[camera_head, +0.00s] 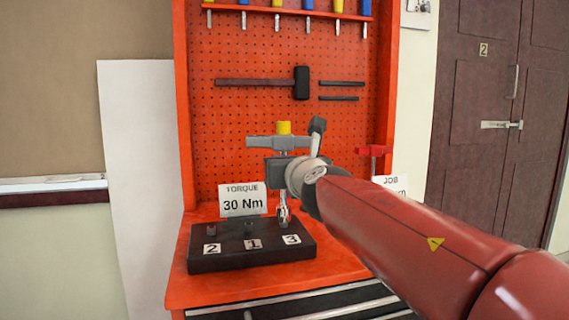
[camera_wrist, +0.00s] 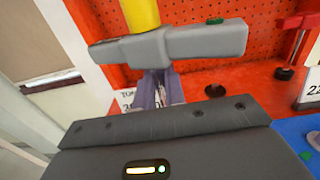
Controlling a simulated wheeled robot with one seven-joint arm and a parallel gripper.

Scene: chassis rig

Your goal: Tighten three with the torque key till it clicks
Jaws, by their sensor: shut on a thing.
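The torque key has a grey cross handle (camera_head: 278,142) with a yellow cap (camera_head: 283,127) and a shiny socket end (camera_head: 283,210) pointing down. My gripper (camera_head: 282,170) is shut on the key below its handle. The handle (camera_wrist: 170,46) also fills the top of the wrist view, above my gripper's fingers (camera_wrist: 155,92). The key looks upright. Its socket is at the bolt position behind label 3 (camera_head: 291,239) on the black block (camera_head: 250,258). That bolt is hidden, and I cannot tell whether the socket is fully seated. Bolts two (camera_head: 211,229) and one (camera_head: 249,229) stand bare.
A "TORQUE 30 Nm" card (camera_head: 242,200) stands behind the block. My arm partly covers a "JOB" card (camera_head: 391,182). A red clamp-like fixture (camera_head: 375,153) is at the right. The orange pegboard (camera_head: 240,120), with a mallet (camera_head: 300,83), rises close behind the key.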

